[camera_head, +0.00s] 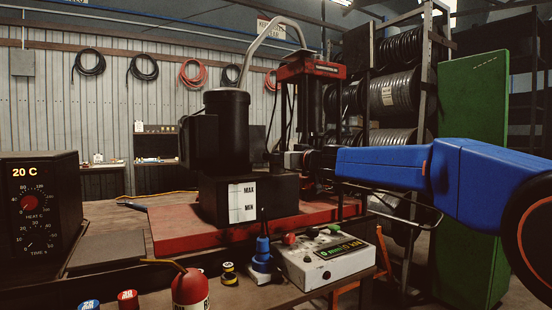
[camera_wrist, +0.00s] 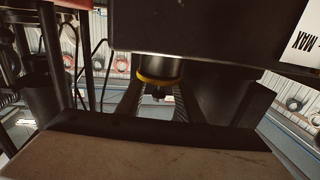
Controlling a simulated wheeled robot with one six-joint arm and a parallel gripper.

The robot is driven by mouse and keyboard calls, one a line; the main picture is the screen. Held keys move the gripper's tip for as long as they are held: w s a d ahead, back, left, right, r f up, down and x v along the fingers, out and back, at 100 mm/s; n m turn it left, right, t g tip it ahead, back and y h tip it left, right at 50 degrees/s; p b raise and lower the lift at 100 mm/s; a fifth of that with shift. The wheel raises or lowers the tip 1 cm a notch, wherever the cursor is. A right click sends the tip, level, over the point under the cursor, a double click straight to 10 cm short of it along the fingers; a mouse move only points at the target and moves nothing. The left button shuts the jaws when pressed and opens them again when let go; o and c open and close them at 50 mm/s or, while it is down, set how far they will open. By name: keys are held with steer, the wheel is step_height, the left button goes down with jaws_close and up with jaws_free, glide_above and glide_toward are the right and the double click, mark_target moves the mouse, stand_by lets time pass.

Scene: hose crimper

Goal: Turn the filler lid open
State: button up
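The filler lid (camera_wrist: 158,78) looks like a dark round cap with a yellow ring, with a small dark knob projecting from it. It sits against the black tank, whose bare face (camera_wrist: 195,40) fills the top of the wrist view. In the head view the tank (camera_head: 215,195) carries a white MAX/MIN label; I cannot make out the lid there. My gripper (camera_wrist: 157,100) is open, its two ribbed fingers apart on either side of the knob, with background showing in the gaps. In the head view my gripper (camera_head: 300,160) is beside the tank's upper right, partly hard to see.
The tank stands on a red base plate (camera_head: 330,212). A black cylinder (camera_head: 227,130) rises above it, with a red-topped press frame (camera_head: 310,70) behind.

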steer(key=shift+a, duration=0.1)
jaws_close()
